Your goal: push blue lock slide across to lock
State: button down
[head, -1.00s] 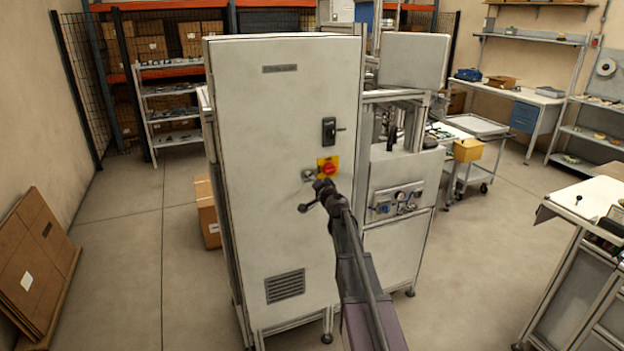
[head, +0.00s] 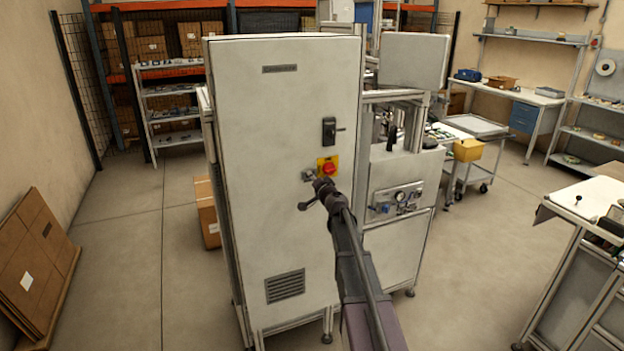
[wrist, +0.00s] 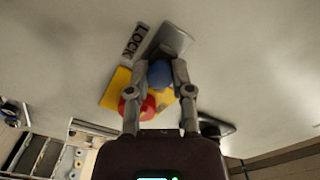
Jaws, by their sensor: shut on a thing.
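The blue knob (wrist: 160,73) of the lock slide is between the two fingers of my gripper (wrist: 161,69) in the wrist view, and the fingers are shut on it. The knob sits on a grey metal slide plate (wrist: 175,40) fixed to the white cabinet door. A label reading LOCK (wrist: 136,40) lies beside the plate, on its left in the wrist view. In the head view my gripper (head: 316,193) reaches the cabinet door (head: 270,150) just below the small metal slide (head: 308,175). The blue knob cannot be made out there.
A red button (wrist: 130,112) on a yellow plate (wrist: 112,92) is close beside my fingers; it also shows in the head view (head: 329,169). A black door handle (head: 329,130) is above it. A panel with a gauge (head: 398,196) stands to the right.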

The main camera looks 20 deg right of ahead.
jog(key=shift+w+d, duration=0.15)
jog(key=shift+d, duration=1)
jog(key=c, duration=0.7)
grip_release()
jog(key=shift+o, duration=1)
jog(key=shift+w+d, duration=0.1)
jog(key=shift+s, duration=0.2)
jog(key=shift+s, duration=0.5)
jog(key=s, duration=1.1)
jog(key=shift+w, duration=0.1)
